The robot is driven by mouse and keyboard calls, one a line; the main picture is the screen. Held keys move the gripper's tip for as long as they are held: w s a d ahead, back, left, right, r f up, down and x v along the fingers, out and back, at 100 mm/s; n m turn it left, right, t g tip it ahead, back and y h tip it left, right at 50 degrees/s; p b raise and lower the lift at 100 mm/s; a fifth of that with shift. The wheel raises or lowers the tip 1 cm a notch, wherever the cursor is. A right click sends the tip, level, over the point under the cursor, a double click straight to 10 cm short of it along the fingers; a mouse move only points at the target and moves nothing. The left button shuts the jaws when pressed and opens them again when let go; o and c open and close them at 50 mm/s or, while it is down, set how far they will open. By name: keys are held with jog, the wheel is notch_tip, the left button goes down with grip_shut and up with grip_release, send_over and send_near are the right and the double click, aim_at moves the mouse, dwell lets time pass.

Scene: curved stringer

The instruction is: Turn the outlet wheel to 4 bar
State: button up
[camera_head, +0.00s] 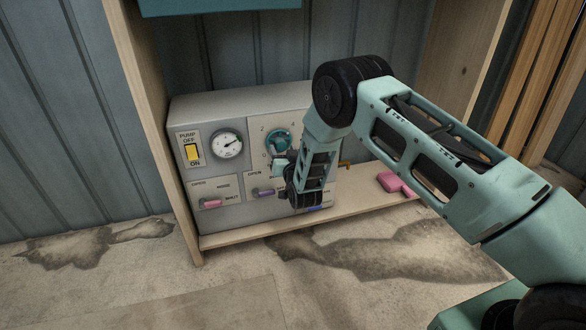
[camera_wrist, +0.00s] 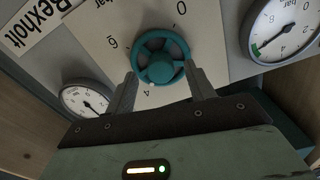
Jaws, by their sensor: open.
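The outlet wheel (camera_head: 278,140) is a teal spoked handwheel on the grey panel, partly hidden by my arm in the head view. In the wrist view the wheel (camera_wrist: 160,57) sits on a pale plate with a printed bar scale around it; 0 and 6 are readable, and a mark near the wheel's lower edge looks like a 4. My gripper (camera_wrist: 161,88) is open, its two fingers apart near the lower left and lower right of the wheel. I cannot tell whether they touch it. In the head view my gripper (camera_head: 280,163) is just below the wheel.
A round gauge (camera_head: 227,144) is left of the wheel; it shows with a green band in the wrist view (camera_wrist: 283,30). Another gauge (camera_wrist: 87,100) is on the other side. A yellow pump switch (camera_head: 193,153), pink lever (camera_head: 211,203) and purple lever (camera_head: 265,193) are nearby. A pink object (camera_head: 393,182) lies on the shelf.

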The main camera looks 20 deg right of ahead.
jog(key=s+p, duration=0.3)
jog(key=s, duration=1.2)
jog(key=shift+s, duration=0.15)
jog(key=a+r+n+g+y, duration=0.1)
jog(key=a+r+g+y, duration=0.2)
jog(key=a+r+g, duration=0.35)
jog(key=s+a+r+n+g+y, duration=0.1)
jog(key=s+a+r+n+g, duration=0.2)
jog(key=s+a+r, duration=0.5)
jog(key=s+d+r+n+g+h, duration=0.1)
jog(key=s+d+r+n+g, duration=0.15)
jog(key=s, duration=0.65)
jog(key=s+d+r+n+g+h, duration=0.1)
jog(key=s+d+r+g, duration=0.15)
jog(key=s, duration=0.65)
jog(key=s+d+r+n+g+h, duration=0.1)
jog(key=s+d+r+n+g, duration=0.15)
jog(key=s, duration=0.75)
notch_tip(320, 180, up, 29)
jog(key=g+p, duration=0.1)
jog(key=p, duration=2.8)
jog(key=shift+s+d+p, duration=0.35)
jog(key=shift+d+p, duration=0.05)
